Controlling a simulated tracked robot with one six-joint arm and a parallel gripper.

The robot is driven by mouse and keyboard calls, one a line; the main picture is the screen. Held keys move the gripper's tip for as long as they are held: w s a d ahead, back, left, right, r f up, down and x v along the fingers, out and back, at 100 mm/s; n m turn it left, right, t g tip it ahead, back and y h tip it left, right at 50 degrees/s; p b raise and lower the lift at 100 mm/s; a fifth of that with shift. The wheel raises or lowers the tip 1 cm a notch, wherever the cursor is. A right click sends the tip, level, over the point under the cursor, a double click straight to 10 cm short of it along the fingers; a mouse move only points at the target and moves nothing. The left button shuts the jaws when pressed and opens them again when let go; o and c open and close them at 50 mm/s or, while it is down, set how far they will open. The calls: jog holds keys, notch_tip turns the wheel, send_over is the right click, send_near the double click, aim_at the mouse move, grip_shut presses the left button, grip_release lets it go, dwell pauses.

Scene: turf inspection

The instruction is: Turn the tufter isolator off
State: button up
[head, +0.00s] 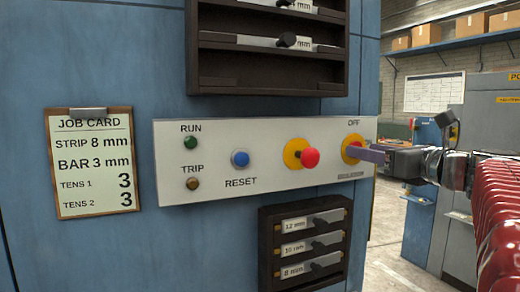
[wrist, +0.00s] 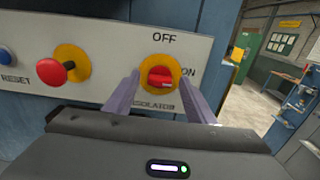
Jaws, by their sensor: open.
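The tufter isolator is a red rotary handle on a yellow disc (wrist: 161,76), on the white panel. OFF is printed above it and ON to its right. In the wrist view the handle looks horizontal, in line with ON. My gripper (wrist: 162,84) is open, with one finger to the left and one to the right of the handle in that view. I cannot tell whether either finger touches it. In the head view my gripper (head: 352,151) reaches in from the right and hides most of the isolator; part of the yellow disc (head: 349,141) shows.
A red mushroom button (head: 310,157) on a yellow disc sits just left of the isolator. A blue RESET button (head: 240,158), green RUN lamp (head: 190,143) and TRIP lamp (head: 192,183) are further left. Dark racks stand above and below the panel (head: 270,182). A job card (head: 95,170) hangs left.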

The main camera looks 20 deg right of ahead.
jog(key=shift+c, duration=0.4)
jog(key=shift+d, duration=0.1)
jog(key=c, duration=1)
jog(key=shift+o, duration=0.2)
jog(key=shift+n, duration=0.4)
jog(key=n, duration=1.7)
jog(key=shift+a+f, duration=0.35)
jog(key=shift+f, duration=0.1)
